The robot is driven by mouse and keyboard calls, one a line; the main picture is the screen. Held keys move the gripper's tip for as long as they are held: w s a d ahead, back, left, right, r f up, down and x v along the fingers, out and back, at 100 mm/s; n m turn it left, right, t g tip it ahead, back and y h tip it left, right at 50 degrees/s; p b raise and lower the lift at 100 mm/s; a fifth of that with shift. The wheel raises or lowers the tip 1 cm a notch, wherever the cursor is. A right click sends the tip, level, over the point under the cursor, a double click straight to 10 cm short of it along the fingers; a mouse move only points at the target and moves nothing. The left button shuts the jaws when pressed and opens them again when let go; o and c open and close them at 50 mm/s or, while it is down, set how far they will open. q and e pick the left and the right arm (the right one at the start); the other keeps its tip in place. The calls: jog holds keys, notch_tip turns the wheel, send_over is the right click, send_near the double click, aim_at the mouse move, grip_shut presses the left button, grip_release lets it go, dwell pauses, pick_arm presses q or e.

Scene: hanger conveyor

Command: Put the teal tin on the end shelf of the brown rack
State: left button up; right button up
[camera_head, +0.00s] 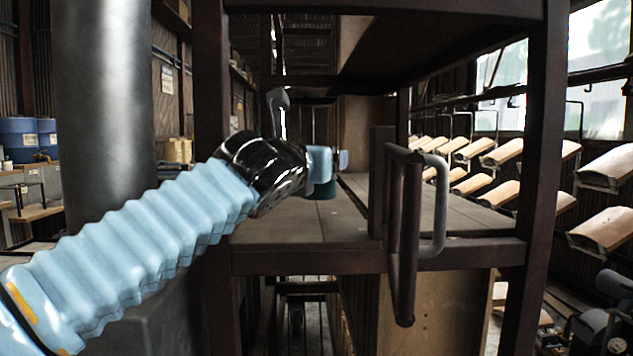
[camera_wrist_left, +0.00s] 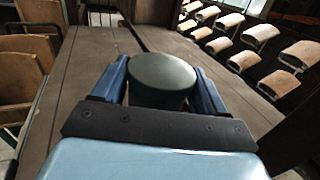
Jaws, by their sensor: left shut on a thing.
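The teal tin (camera_wrist_left: 162,80) is a dark round tin between the two blue fingers of my left gripper (camera_wrist_left: 163,88) in the left wrist view. The fingers are shut on its sides. In the head view my left arm reaches in from the left and the gripper (camera_head: 325,163) is over the shelf of the brown rack (camera_head: 538,150). Only a small part of the tin (camera_head: 322,188) shows below the gripper there. The tin is upright at the shelf surface (camera_head: 340,225); I cannot tell whether it touches it. My right gripper is not in view.
A dark handle-like frame (camera_head: 405,220) stands at the front edge of the shelf, right of my gripper. An upper shelf (camera_head: 440,50) hangs above. Shelf boards around the tin look bare. Hanging wooden pieces (camera_head: 605,168) line the right side. Blue drums (camera_head: 20,138) stand far left.

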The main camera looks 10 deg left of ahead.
pick_arm(q)
jog(key=f, duration=0.1)
jog(key=f+b, duration=0.1)
jog(key=f, duration=0.2)
jog(key=shift+w+a, duration=0.1)
jog(key=shift+w, duration=0.15)
jog(key=o, duration=1.3)
jog(key=s+b, duration=0.4)
jog(key=shift+s+a+f, duration=0.25)
jog(key=shift+s+f, duration=0.05)
jog(key=shift+f, duration=0.1)
jog(key=s, duration=0.2)
jog(key=s+b, duration=0.1)
jog(key=s, duration=0.1)
jog(key=s+b, duration=0.1)
jog(key=s, duration=0.1)
jog(key=shift+a+r, duration=0.3)
jog(key=shift+a, duration=0.1)
jog(key=shift+s+r+b, duration=0.15)
jog(key=shift+s+b, duration=0.15)
jog(key=shift+s, duration=0.3)
